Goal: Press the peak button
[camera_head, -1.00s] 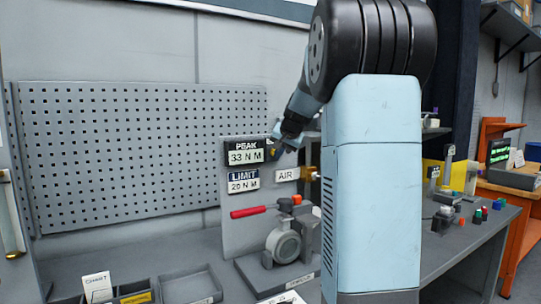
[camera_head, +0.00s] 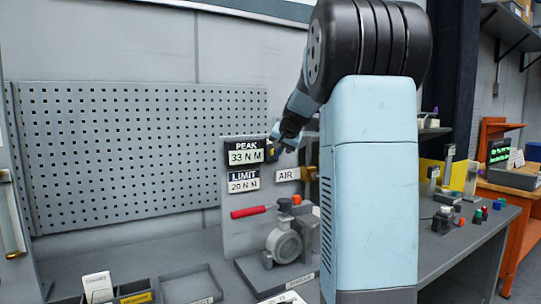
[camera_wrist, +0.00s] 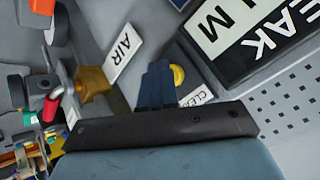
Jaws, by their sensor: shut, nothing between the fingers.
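The peak display (camera_head: 246,152) reads "33 N M" on the upright grey panel. Part of it also shows in the wrist view (camera_wrist: 245,35). A round yellow button (camera_wrist: 178,75) sits beside this display, with a partly covered label (camera_wrist: 198,96) starting "CLE" next to it. My gripper (camera_wrist: 160,70) is shut and empty, its dark blue fingertips at the button and covering part of it. In the head view my gripper (camera_head: 275,150) is at the right edge of the peak display. I cannot tell whether the fingertips touch the button.
The limit display (camera_head: 243,181) reads "20 N M" below. The AIR label (camera_head: 287,174) and a brass fitting (camera_wrist: 93,82) are close to my gripper. A red-handled lever (camera_head: 248,212) and a round grey valve body (camera_head: 284,243) stand lower. A pegboard (camera_head: 140,155) is left.

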